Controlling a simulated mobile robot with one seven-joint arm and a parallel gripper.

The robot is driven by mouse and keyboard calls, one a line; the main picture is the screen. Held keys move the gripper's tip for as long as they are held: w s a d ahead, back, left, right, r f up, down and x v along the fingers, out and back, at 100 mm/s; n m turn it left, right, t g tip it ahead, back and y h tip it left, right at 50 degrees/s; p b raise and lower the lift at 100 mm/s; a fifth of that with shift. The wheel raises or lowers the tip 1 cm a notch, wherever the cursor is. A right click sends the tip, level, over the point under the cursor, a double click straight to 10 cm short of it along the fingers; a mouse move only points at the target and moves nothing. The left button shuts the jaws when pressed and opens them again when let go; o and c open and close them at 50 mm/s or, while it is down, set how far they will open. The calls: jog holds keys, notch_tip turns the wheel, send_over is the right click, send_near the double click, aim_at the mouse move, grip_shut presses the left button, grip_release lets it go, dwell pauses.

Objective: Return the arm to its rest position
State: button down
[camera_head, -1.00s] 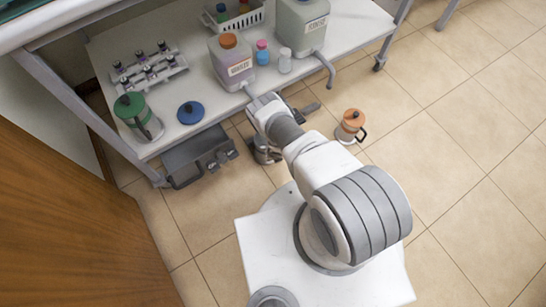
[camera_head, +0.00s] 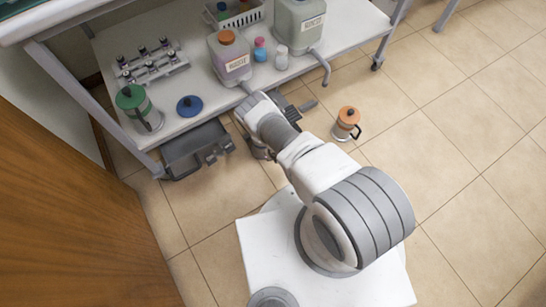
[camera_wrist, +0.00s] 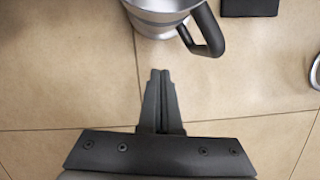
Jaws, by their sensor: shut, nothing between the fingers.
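My gripper (camera_wrist: 161,76) is shut and empty in the wrist view, its two dark fingers pressed together, over the tiled floor. A metal jug (camera_wrist: 160,12) with a black handle (camera_wrist: 208,32) is just beyond the fingertips in that view, apart from them. In the head view my arm (camera_head: 318,165) stretches from the white base up towards the front edge of the table. The fingers cannot be made out there, as the arm's end hides them.
A white table (camera_head: 350,28) carries a purple-filled canister (camera_head: 229,65), a larger grey-green canister (camera_head: 298,28), a green-lidded jug (camera_head: 138,106), a blue lid (camera_head: 189,105) and a vial rack (camera_head: 152,67). An orange-lidded jug (camera_head: 346,122) stands on the floor. Floor to the right is clear.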

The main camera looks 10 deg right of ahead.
jog(key=p+v, duration=0.3)
jog(key=v, duration=0.3)
jog(key=shift+r, duration=0.3)
jog(key=shift+s, duration=0.1)
